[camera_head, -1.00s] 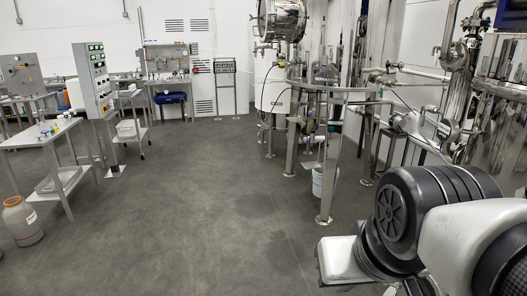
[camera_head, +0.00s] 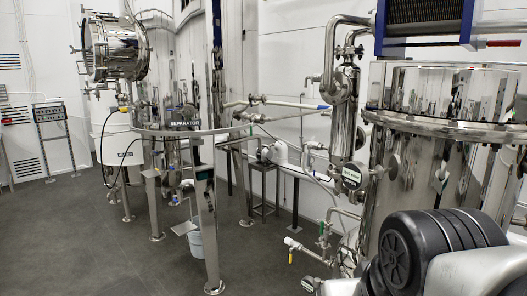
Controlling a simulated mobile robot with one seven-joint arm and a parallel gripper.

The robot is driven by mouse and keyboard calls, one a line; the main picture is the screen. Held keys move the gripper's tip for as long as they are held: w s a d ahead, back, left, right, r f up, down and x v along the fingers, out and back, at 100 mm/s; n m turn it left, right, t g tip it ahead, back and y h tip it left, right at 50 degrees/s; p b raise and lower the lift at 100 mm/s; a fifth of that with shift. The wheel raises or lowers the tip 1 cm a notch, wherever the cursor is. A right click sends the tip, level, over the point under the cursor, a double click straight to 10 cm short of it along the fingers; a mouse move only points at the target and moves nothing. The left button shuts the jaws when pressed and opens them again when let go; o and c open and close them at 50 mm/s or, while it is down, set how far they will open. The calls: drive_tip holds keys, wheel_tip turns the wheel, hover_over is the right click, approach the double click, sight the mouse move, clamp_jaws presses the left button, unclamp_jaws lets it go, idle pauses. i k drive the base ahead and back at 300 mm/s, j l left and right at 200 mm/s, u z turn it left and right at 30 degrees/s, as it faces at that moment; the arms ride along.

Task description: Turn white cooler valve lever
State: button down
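I cannot make out for sure which lever is the white cooler valve lever. A white-bodied valve (camera_head: 293,243) with a small yellow handle stands on a low pipe right of centre. A green-handled valve (camera_head: 321,232) is close to its right. A long red handle (camera_head: 503,43) points right at the upper right edge, beside a blue-framed plate unit (camera_head: 425,22). A white vessel (camera_head: 117,146) with a small yellow part on top stands at the left. My gripper is out of view; only my arm's black joint and grey links show at the lower right.
A steel tank (camera_head: 400,185) fills the right side, partly hidden by my arm. The separator's steel legs (camera_head: 207,225) stand left of centre, with a white bucket (camera_head: 195,243) behind. A rack (camera_head: 53,130) stands at the far left. The floor at lower left is clear.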

sight(312, 77)
drive_tip(key=i+l, duration=0.2)
drive_tip(key=i, duration=0.2)
drive_tip(key=i+l+z, duration=0.1)
drive_tip(key=i, duration=0.3)
drive_tip(key=i+j+z, duration=0.1)
drive_tip(key=i+j, duration=0.25)
drive_tip(key=j, duration=0.3)
drive_tip(key=i+j+z, duration=0.15)
drive_tip(key=j, duration=0.2)
drive_tip(key=i+j, duration=0.2)
drive_tip(key=j, duration=0.15)
drive_tip(key=i+j+z, duration=0.15)
drive_tip(key=j, duration=0.2)
